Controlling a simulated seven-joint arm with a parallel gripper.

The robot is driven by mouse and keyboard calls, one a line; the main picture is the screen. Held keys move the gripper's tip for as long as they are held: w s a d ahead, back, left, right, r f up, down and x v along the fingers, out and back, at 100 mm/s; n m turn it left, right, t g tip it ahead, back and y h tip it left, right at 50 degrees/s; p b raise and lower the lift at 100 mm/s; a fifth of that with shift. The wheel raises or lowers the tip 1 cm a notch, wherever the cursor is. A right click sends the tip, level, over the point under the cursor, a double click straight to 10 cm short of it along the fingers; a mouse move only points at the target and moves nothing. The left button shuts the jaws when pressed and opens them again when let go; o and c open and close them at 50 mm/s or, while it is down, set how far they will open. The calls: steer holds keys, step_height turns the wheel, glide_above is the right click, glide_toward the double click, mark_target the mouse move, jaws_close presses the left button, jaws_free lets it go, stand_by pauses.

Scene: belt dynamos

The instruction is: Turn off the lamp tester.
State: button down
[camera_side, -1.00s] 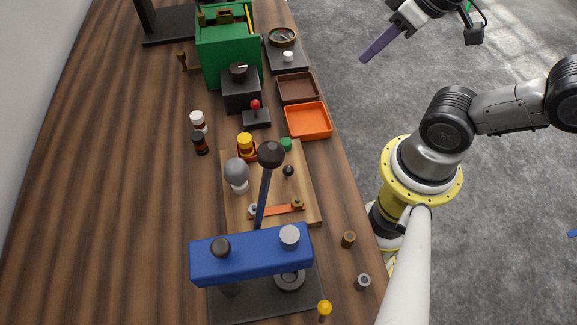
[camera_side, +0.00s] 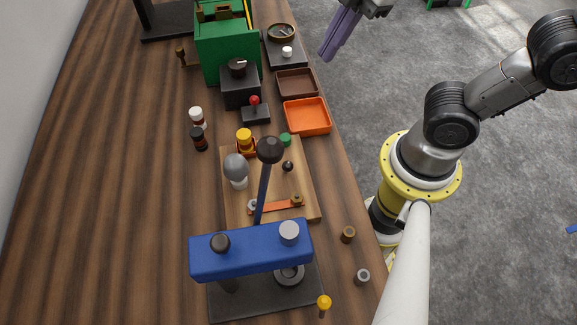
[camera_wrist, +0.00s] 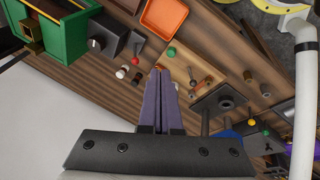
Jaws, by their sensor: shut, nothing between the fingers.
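The wooden board (camera_side: 310,209) with a bulb appears to be the lamp tester. It carries a grey round bulb (camera_side: 235,167) that looks unlit, an orange strip (camera_side: 275,208) between two small posts, a small black knob (camera_side: 288,166), a green cap (camera_side: 285,139) and a yellow-topped part (camera_side: 245,141). The board (camera_wrist: 180,62) also shows in the wrist view, partly behind my fingers. My gripper (camera_side: 325,55) is shut and empty, its purple fingers pointing down, right of the table's far part and away from the board. It also shows in the wrist view (camera_wrist: 160,71).
A blue press (camera_side: 250,252) with a tall black-knobbed lever stands at the board's near end. Beyond the board are an orange tray (camera_side: 307,117), brown tray (camera_side: 297,83), red-knobbed switch box (camera_side: 256,114), black dial box (camera_side: 240,86) and green box (camera_side: 226,50). Table's left side is mostly clear.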

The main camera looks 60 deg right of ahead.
steer(key=a+f+n+g, duration=0.2)
steer(key=a+n, duration=0.5)
steer(key=a, duration=0.2)
steer(key=n+g, duration=0.2)
steer(key=n, duration=0.2)
glide_above(286, 168)
steer(key=s+a, duration=0.3)
step_height(286, 168, down, 3)
steer(key=shift+s+a+f, duration=0.1)
steer(key=shift+a, duration=0.05)
steer(key=shift+h, duration=0.3)
steer(key=f, duration=0.9)
steer(key=shift+s+a+f, duration=0.15)
steer(key=shift+a+f, duration=0.25)
steer(key=shift+w+d+r, duration=0.15)
steer(key=shift+w+d, duration=0.35)
steer(key=shift+d, duration=0.1)
steer(key=shift+w+d+r, duration=0.15)
steer(key=shift+w+d, duration=0.3)
steer(key=shift+d, duration=0.1)
steer(key=shift+w+d+r, duration=0.1)
steer(key=shift+w+d, duration=0.15)
steer(key=shift+d, duration=0.15)
